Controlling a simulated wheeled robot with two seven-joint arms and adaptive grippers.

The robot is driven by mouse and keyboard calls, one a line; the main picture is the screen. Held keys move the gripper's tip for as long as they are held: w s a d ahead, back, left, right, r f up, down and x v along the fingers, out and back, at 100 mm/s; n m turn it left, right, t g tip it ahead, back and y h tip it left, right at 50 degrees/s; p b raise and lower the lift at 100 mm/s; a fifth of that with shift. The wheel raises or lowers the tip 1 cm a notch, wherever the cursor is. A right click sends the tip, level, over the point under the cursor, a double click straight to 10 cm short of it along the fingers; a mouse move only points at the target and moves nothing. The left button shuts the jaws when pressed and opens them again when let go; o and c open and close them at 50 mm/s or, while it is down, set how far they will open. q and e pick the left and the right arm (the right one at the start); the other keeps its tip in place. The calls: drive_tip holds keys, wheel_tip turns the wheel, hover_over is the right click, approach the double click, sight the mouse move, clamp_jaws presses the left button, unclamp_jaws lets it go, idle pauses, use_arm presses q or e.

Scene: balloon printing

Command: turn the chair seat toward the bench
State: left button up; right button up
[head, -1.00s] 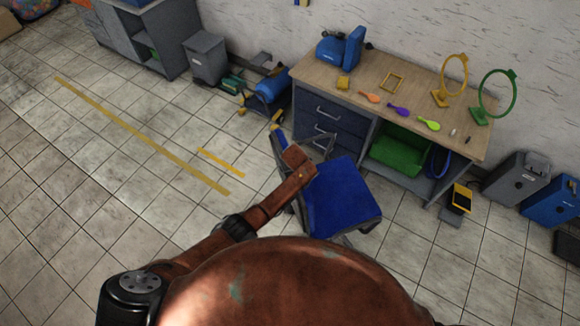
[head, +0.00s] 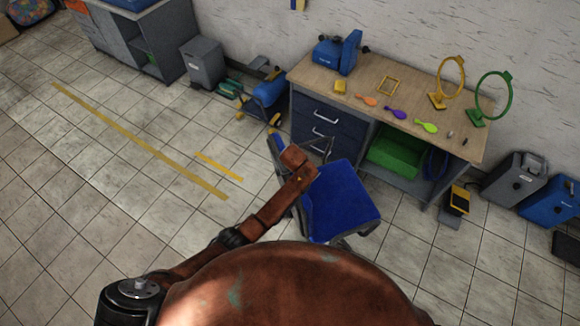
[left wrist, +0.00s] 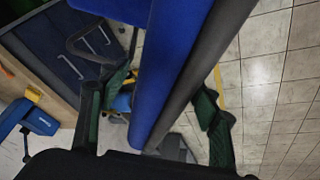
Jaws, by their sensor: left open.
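The chair has a blue seat (head: 342,202) and stands in front of the bench (head: 412,98). Its narrow backrest (head: 276,146) is at the seat's left, partly hidden by my left arm. My left gripper is over the backrest side of the chair in the head view, its fingers hidden behind the arm. In the left wrist view my left gripper (left wrist: 150,103) is open, with one dark green finger on each side of the blue and grey backrest (left wrist: 172,70). I cannot tell whether either finger touches it. My right gripper is not in view.
A blue compressor (head: 265,92) is left of the bench. Grey (head: 512,178) and blue cases stand at its right. The tiled floor at left is clear, with yellow tape lines (head: 140,137).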

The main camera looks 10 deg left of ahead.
use_arm(q)
drive_tip(key=v, duration=0.6)
drive_tip(key=shift+s+r, duration=0.2)
drive_tip(key=shift+r, duration=0.1)
